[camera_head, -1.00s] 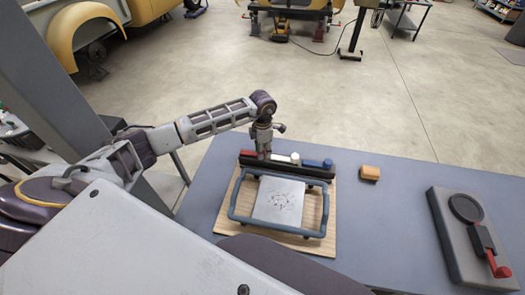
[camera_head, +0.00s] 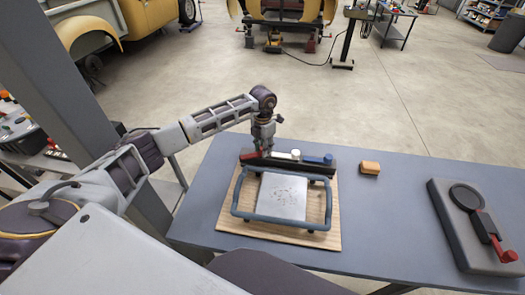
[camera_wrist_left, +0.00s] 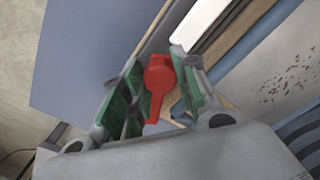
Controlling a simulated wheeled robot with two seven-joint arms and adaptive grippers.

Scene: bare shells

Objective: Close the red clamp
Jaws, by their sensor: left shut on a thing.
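A dark rail (camera_head: 310,170) runs along the back edge of a blue-framed fixture and carries the red clamp (camera_head: 248,155), a white one (camera_head: 295,154) and a blue one (camera_head: 319,160). My left gripper (camera_head: 265,152) points down at the rail's left end, by the red clamp. In the left wrist view, the red clamp's lever (camera_wrist_left: 158,78) stands between the green-padded fingers of my left gripper (camera_wrist_left: 160,88), which is shut on it. The lever's lower end is partly hidden by the gripper body. My right gripper is in no view.
The blue-framed fixture (camera_head: 240,214) holds a pale plate and stands on a wooden board (camera_head: 228,237) on the blue-grey table (camera_head: 390,220). An orange block (camera_head: 370,167) lies right of it. A grey block (camera_head: 450,230) with a black disc and red lever is farther right.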

